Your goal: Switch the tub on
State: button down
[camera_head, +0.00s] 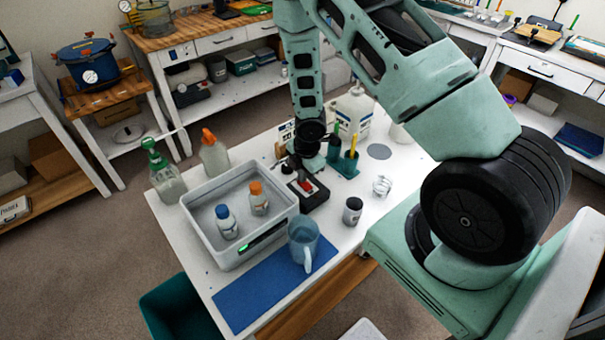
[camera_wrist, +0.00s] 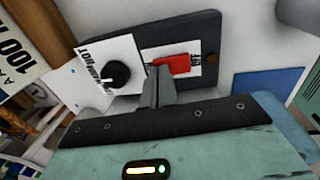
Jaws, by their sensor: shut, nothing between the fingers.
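The tub (camera_head: 215,256) is a pale grey open basin on the white table, with a small green-lit panel (camera_head: 249,245) on its front wall. Two bottles stand in it, one blue-capped (camera_head: 226,222) and one orange-capped (camera_head: 258,199). Beside its right end is a dark control box (camera_head: 316,200) with a red switch (camera_wrist: 172,64). In the wrist view, the box also carries a black knob (camera_wrist: 115,75) on a white label plate. My gripper (camera_wrist: 159,72) is shut and empty, its tips at the left end of the red switch. I cannot tell whether they touch it.
A dark-lidded jar (camera_head: 352,211) is right of the box. Spray bottles (camera_head: 214,155) stand behind the tub. A green holder (camera_head: 344,165) with tools is behind the box.

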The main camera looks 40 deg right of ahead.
jog(key=shift+f, duration=0.1)
jog(key=shift+w+f+b, duration=0.1)
jog(key=shift+f+b, duration=0.25)
jog(key=shift+r, duration=0.2)
jog(key=shift+s, duration=0.45)
jog(key=shift+s+r+b, duration=0.15)
jog(key=shift+s+b, duration=0.2)
jog(key=shift+b, duration=0.05)
